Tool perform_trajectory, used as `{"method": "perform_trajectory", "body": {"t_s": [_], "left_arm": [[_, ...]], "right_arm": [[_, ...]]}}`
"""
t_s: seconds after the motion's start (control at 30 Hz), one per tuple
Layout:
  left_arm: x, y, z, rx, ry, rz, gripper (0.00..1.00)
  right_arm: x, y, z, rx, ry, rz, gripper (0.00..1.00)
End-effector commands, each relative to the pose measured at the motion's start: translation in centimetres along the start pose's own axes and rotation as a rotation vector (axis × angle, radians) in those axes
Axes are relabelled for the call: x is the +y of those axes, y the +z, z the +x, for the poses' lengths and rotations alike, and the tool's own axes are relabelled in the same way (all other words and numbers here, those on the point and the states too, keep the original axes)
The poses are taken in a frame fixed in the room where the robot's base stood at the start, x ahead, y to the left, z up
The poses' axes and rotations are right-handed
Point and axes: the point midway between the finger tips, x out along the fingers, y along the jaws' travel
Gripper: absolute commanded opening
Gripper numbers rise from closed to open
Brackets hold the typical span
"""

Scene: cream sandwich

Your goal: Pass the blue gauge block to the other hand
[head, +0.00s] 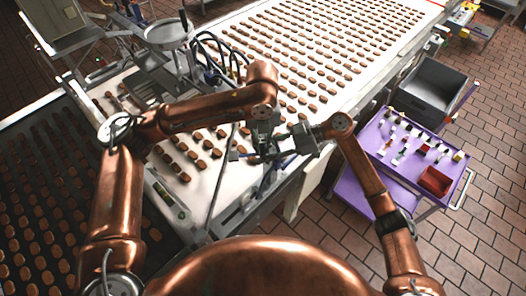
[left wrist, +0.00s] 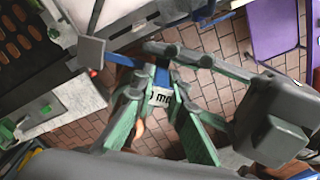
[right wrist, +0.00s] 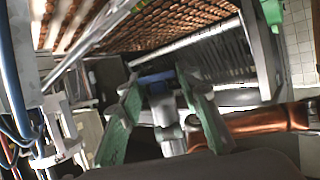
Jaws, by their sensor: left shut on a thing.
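The blue gauge block (left wrist: 162,76) is held by my left gripper (left wrist: 153,95). A pale face with dark lettering shows between the green fingers in the left wrist view. In the right wrist view the block (right wrist: 156,77) lies across the space between the fingertips of my right gripper (right wrist: 158,84). Those fingers stand apart around it; I cannot tell whether they touch it. In the head view my left gripper (head: 264,150) and right gripper (head: 286,146) meet near the conveyor's front edge, and the block is mostly hidden there.
The conveyor (head: 228,186) with rows of brown cookies lies behind and below the grippers. A purple cart (head: 393,168) with small items and a red bin (head: 435,181) stands to the right. A grey crate (head: 428,88) is behind it. Brick floor is open at front right.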

Motion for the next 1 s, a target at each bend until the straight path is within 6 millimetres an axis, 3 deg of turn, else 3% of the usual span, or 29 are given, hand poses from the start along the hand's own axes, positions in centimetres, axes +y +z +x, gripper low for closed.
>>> {"method": "perform_trajectory", "body": {"t_s": [0.43,0.47,0.73,1.0], "left_arm": [[0.03,0.1,-0.05,-0.002,0.0,-0.002,0.0],[0.03,0.1,-0.05,-0.002,0.0,-0.002,0.13],[0.02,0.05,-0.03,-0.001,0.0,-0.001,0.32],[0.0,0.01,-0.04,0.0,0.0,0.0,0.33]], "right_arm": [[-0.07,-0.03,0.0,0.0,-0.002,-0.001,0.0],[-0.07,-0.1,-0.02,0.001,-0.002,-0.001,0.0],[-0.02,-0.08,-0.02,0.001,-0.001,-0.001,0.0],[0.0,-0.07,-0.03,0.001,0.0,-0.001,0.0]]}}
